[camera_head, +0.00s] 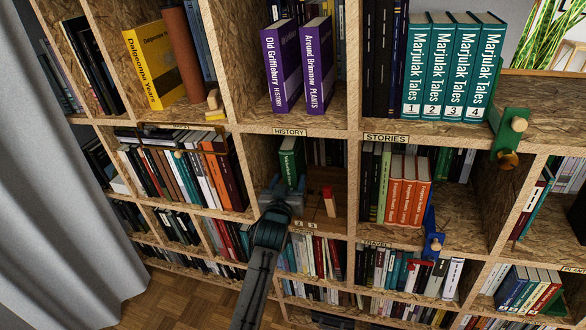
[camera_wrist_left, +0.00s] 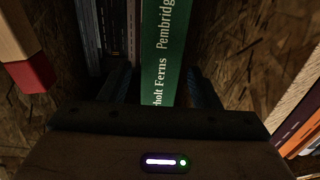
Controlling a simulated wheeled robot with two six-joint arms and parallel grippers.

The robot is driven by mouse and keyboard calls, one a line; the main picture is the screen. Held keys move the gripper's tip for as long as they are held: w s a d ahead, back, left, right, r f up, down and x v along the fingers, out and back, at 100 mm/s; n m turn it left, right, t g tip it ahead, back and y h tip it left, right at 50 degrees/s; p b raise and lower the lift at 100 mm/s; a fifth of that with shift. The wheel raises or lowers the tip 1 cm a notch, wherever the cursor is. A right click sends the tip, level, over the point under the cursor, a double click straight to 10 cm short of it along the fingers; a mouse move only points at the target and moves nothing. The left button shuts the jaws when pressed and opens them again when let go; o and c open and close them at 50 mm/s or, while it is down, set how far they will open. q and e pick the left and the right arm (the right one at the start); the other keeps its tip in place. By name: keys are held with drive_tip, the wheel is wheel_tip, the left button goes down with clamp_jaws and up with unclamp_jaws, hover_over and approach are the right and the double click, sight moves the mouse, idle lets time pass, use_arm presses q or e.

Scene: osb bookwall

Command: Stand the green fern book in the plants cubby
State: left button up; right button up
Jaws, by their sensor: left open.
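The green fern book (camera_head: 291,158) stands upright, spine out, in the cubby below the HISTORY label. Its spine, with "Ferns Pembridge" readable, fills the middle of the left wrist view (camera_wrist_left: 168,45). My left gripper (camera_head: 283,188) is open at the front of this cubby, its fingers on either side of the spine's lower part. I cannot tell whether they touch it. The label (camera_head: 305,224) on the cubby's lower edge is partly hidden by my arm and unreadable. My right gripper is not in view.
A wooden block with a red end (camera_head: 330,203) stands right of the green book. Dark books (camera_head: 325,152) stand behind. Purple books (camera_head: 302,65), one marked PLANTS, stand in the cubby above. A blue bookend (camera_head: 432,240) and green bookend (camera_head: 510,132) are further right.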

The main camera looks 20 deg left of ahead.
use_arm(q)
drive_tip(key=shift+w+b, duration=0.45)
drive_tip(key=shift+w, duration=0.65)
drive_tip(key=c, duration=1)
drive_tip(key=shift+r, duration=0.15)
drive_tip(key=shift+c, duration=0.9)
drive_tip(key=shift+s+p, duration=1.05)
drive_tip(key=shift+s, duration=0.55)
